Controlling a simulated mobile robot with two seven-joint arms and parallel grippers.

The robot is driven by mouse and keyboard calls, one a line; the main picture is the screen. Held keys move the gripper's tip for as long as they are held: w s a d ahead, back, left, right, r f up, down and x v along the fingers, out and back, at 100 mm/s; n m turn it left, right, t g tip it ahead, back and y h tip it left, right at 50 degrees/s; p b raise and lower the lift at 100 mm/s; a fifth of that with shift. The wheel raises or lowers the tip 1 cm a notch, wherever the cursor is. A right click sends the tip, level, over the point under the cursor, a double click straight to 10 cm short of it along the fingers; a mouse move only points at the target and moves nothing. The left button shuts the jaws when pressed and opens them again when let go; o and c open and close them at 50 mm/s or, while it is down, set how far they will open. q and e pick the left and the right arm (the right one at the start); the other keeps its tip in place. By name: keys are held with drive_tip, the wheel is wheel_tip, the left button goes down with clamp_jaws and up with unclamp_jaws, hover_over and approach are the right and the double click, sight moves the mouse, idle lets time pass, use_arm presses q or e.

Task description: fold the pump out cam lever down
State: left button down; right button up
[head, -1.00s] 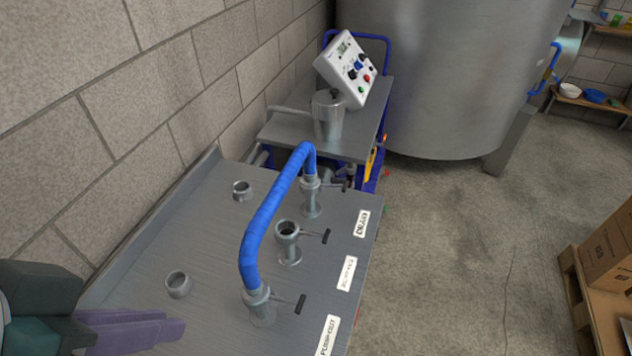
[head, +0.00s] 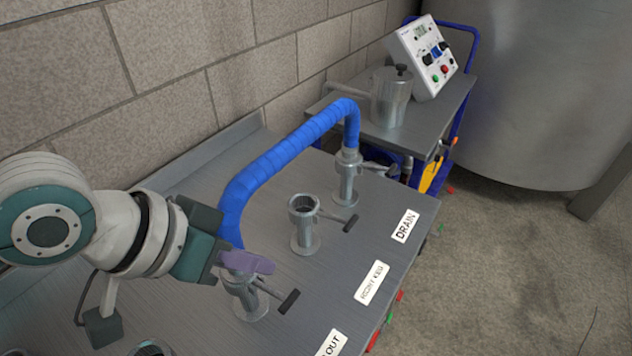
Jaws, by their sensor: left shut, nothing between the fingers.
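The pump out cam lever (head: 289,301) is a dark-tipped handle on the nearest metal fitting (head: 247,303), beside the label ending in OUT (head: 331,346). It sticks out to the right from the fitting. The blue hose (head: 283,157) arches from this fitting to the far one by the DRAIN label (head: 405,226). My left gripper (head: 262,265) is shut and empty. Its purple fingers are over the top of the near fitting and hide the hose's lower end; whether they touch is unclear. My right gripper is out of view.
An open middle fitting (head: 304,222) with its own lever stands between the two hose ends. A trolley (head: 428,120) with a metal jug (head: 390,97) and a control box (head: 426,58) stands behind the bench (head: 215,338). A block wall bounds the left.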

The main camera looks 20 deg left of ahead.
sight(292, 292)
use_arm(q)
drive_tip(key=b+x, duration=0.1)
drive_tip(key=x, duration=0.3)
drive_tip(key=shift+s+d+f, duration=0.1)
drive_tip(key=shift+s+f, duration=0.25)
drive_tip(key=shift+f, duration=0.5)
drive_tip(key=shift+s+d+f, duration=0.1)
drive_tip(key=shift+s+f, duration=0.2)
drive_tip(key=shift+f, duration=0.55)
drive_tip(key=shift+a, duration=0.15)
